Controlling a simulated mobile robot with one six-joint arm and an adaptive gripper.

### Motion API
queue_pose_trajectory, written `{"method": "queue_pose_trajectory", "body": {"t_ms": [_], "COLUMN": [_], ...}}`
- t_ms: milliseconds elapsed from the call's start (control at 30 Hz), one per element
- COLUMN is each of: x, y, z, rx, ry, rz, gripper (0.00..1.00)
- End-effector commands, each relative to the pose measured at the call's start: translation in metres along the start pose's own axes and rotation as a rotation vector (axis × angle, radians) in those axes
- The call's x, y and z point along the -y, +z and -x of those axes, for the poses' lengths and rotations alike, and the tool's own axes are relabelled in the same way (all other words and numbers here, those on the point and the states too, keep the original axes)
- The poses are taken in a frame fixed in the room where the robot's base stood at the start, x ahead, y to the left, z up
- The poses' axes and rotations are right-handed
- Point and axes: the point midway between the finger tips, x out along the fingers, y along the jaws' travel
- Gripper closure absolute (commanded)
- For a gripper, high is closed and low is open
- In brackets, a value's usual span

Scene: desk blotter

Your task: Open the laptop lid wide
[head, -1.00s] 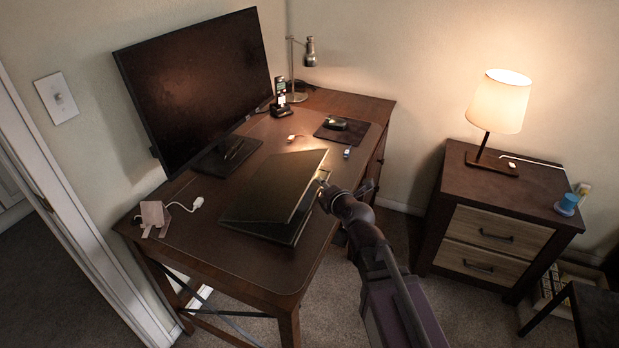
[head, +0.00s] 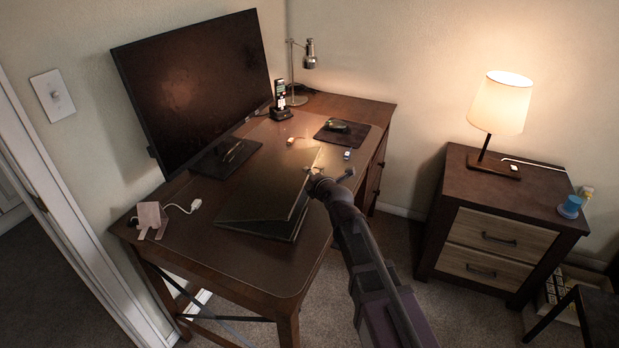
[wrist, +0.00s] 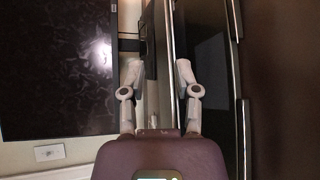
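The dark laptop lid (head: 265,190) is partly raised above the laptop base (head: 285,232) on the desk, leaving a wedge-shaped gap facing right. My gripper (head: 310,172) is at the lid's right-hand free edge. In the wrist view my gripper (wrist: 159,68) has its two fingers spread apart. The lid's thin edge (wrist: 172,40) runs upright in the picture between them, nearer the right finger. The dark inner side of the laptop shows right of that edge. Whether a finger touches the lid is unclear.
A large monitor (head: 195,90) stands behind the laptop on the desk (head: 225,268). A phone in a dock, a desk lamp (head: 309,55) and a mouse on a pad (head: 365,140) are farther back. A nightstand (head: 455,190) stands right.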

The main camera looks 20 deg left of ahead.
Motion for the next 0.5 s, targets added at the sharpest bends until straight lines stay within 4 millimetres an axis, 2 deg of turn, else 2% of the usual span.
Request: {"method": "queue_pose_trajectory", "body": {"t_ms": [167, 200, 300, 333, 500], "x": [-0.0004, -0.0003, -0.0004, -0.0004, -0.0003], "y": [-0.0006, -0.0006, -0.0006, -0.0005, -0.0004], "z": [-0.0006, -0.0005, -0.0005, -0.0004, -0.0002], "rx": [-0.002, -0.002, -0.002, -0.002, -0.001], "ry": [0.000, 0.000, 0.000, 0.000, 0.000], "rz": [-0.001, -0.001, -0.001, -0.001, -0.001], "gripper": [0.62, 0.68, 0.97, 1.00, 1.00]}}
